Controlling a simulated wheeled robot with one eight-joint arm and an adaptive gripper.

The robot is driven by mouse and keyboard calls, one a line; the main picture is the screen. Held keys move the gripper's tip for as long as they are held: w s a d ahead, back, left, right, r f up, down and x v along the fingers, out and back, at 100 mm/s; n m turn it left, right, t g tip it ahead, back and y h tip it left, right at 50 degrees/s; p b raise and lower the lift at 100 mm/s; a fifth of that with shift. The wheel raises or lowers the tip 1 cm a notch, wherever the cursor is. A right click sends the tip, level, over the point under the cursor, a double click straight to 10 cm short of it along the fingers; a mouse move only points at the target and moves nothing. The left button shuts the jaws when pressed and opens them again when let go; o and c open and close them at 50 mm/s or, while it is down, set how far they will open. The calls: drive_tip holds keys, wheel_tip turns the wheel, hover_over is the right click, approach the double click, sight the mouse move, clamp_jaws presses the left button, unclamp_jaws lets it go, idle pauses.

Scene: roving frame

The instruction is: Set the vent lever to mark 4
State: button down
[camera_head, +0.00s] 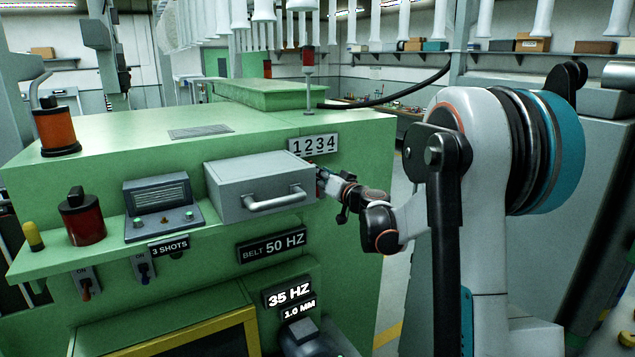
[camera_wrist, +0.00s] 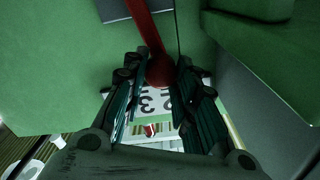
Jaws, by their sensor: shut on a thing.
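The vent lever (camera_wrist: 150,32) is a red rod with a round red knob (camera_wrist: 160,71) in the wrist view. My gripper (camera_wrist: 158,82) has its two dark fingers on either side of the knob and is shut on it. The white number plate (camera_head: 313,145) reads 1 2 3 4 on the front of the green machine. Part of this plate, with a 2 and a 3, shows upside down between my fingers in the wrist view (camera_wrist: 152,105). In the head view my gripper (camera_head: 325,180) is just below the plate and hides most of the lever. I cannot tell which mark the lever points to.
A grey drawer box (camera_head: 258,180) with a handle (camera_head: 275,201) juts out close left of my gripper. The green machine (camera_head: 130,170) fills the left, with a control box (camera_head: 160,205) and a red canister (camera_head: 83,218) on its ledge. Open floor shows right of the machine.

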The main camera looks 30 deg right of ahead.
drive_tip(key=shift+w+d+f+m+b, duration=0.1)
drive_tip(key=shift+d+f+m+b, duration=0.1)
drive_tip(key=shift+d+m+b, duration=1.15)
drive_tip(key=shift+d+f+m+b, duration=0.15)
drive_tip(key=shift+d+m+b, duration=0.5)
drive_tip(key=shift+d+m, duration=1.25)
drive_tip(key=shift+a+m, duration=0.45)
drive_tip(key=shift+m, duration=0.1)
drive_tip(key=c, duration=1.3)
unclamp_jaws()
drive_tip(key=shift+d, duration=0.1)
drive_tip(key=s, duration=1.2)
drive_tip(key=shift+d, duration=0.15)
